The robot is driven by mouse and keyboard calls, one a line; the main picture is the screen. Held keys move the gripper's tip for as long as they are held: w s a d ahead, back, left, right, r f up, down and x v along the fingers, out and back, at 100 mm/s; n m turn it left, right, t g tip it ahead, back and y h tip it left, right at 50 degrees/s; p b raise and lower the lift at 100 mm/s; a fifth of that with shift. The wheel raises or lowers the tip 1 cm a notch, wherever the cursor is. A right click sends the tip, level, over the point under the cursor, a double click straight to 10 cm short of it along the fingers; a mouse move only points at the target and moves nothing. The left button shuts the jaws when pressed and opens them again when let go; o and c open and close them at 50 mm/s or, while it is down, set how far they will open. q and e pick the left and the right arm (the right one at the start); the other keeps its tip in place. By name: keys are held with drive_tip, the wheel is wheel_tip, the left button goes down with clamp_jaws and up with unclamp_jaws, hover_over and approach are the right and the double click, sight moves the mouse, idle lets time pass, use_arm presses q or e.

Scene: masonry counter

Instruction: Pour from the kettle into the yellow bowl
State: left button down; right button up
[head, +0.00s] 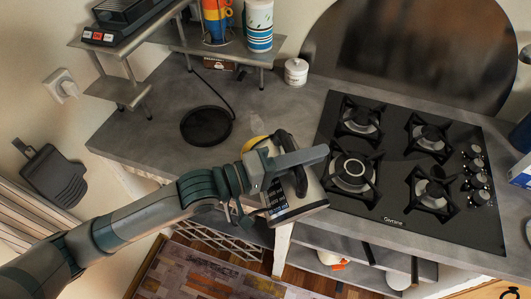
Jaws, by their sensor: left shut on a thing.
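My left gripper (276,172) is shut on the kettle, around its dark handle. The kettle (312,196) has a pale metallic body and is partly covered by the gripper. It is near the counter's front edge, left of the stove. I cannot tell how far it is tilted or whether it touches the counter. I cannot see the kettle's spout or any liquid. My right gripper is not in view.
A black round base (206,126) with a cord lies on the grey counter (160,130). The gas stove (400,170) is on the right. A small white jar (296,71) stands behind. A shelf (130,92) holds a black appliance, colored cups and a canister.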

use_arm(q)
drive_tip(key=shift+r, duration=0.15)
drive_tip(key=shift+s, duration=0.2)
drive_tip(key=shift+s+d+f+b, duration=0.25)
drive_tip(key=shift+s+f+b, duration=0.15)
drive_tip(key=shift+f+b, duration=0.05)
drive_tip(key=shift+s+d+r+m+p, duration=0.3)
drive_tip(key=shift+s+r+m+p, duration=0.45)
drive_tip(key=shift+p, duration=0.45)
drive_tip(key=s+m, duration=0.1)
drive_tip(key=s+d+m+p, duration=0.1)
drive_tip(key=shift+s+f+m, duration=0.2)
drive_tip(key=shift+m, duration=0.15)
drive_tip(key=shift+s+f, duration=0.1)
drive_tip(key=shift+f, duration=0.1)
drive_tip(key=shift+f+m, duration=0.1)
drive_tip(key=shift+m, duration=0.2)
